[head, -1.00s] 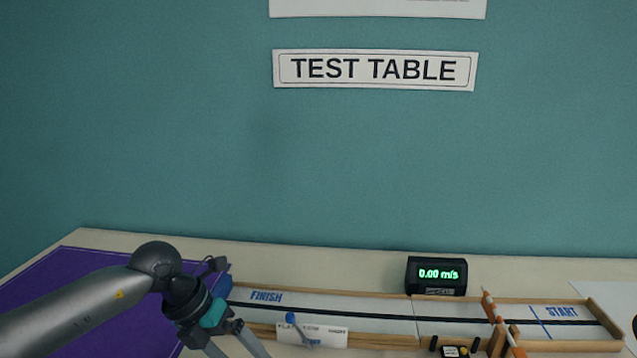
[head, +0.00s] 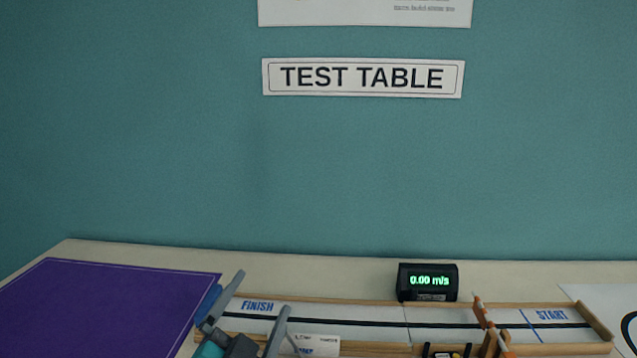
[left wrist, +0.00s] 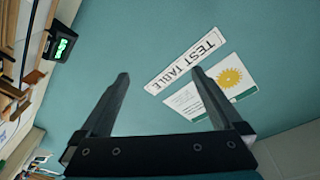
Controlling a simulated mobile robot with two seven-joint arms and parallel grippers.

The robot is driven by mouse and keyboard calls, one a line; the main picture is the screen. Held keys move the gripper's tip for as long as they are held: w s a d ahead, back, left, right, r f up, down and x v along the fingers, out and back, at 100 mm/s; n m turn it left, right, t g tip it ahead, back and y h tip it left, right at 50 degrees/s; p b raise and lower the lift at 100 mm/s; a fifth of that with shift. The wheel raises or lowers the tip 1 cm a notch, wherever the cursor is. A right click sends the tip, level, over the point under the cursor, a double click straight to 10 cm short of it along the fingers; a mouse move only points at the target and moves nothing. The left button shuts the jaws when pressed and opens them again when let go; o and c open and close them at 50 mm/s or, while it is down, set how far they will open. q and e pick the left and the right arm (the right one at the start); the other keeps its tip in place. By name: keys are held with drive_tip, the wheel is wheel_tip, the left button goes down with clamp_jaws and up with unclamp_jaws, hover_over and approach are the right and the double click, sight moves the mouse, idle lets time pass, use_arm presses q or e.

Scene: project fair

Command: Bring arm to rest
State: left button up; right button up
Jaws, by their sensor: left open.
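My left gripper (head: 257,312) is at the lower left of the head view, in front of the FINISH end of the track. Its two grey fingers point up and stand wide apart. In the left wrist view the same gripper (left wrist: 160,100) is open, with nothing between its fingers and the teal wall behind. Most of my left arm is below the picture edge in the head view. My right gripper does not show in either view.
A wooden-edged track (head: 382,312) runs along the table (head: 345,272) from FINISH to START. A black speed display (head: 428,282) reading 0.00 m/s stands behind it. A purple mat (head: 105,305) lies bare at left. A white card (head: 316,344) is at the track's front.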

use_arm(q)
drive_tip(key=s+a+f+n+g+y, duration=0.3)
drive_tip(key=s+a+f+n+g, duration=0.15)
drive_tip(key=f, duration=0.35)
drive_tip(key=s+a+f+n+g+y, duration=0.2)
drive_tip(key=s+a+f+n+g, duration=0.15)
drive_tip(key=s+f, duration=0.3)
drive_tip(key=s+d+f+g+h, duration=0.1)
drive_tip(key=s+f+g, duration=0.65)
drive_tip(key=s, duration=0.65)
wheel_tip(320, 180, down, 23)
drive_tip(key=s, duration=0.2)
drive_tip(key=s+a+f+g, duration=0.2)
drive_tip(key=s+f, duration=1)
drive_tip(key=s, duration=0.3)
drive_tip(key=shift+a+f, duration=0.35)
drive_tip(key=shift+f, duration=0.05)
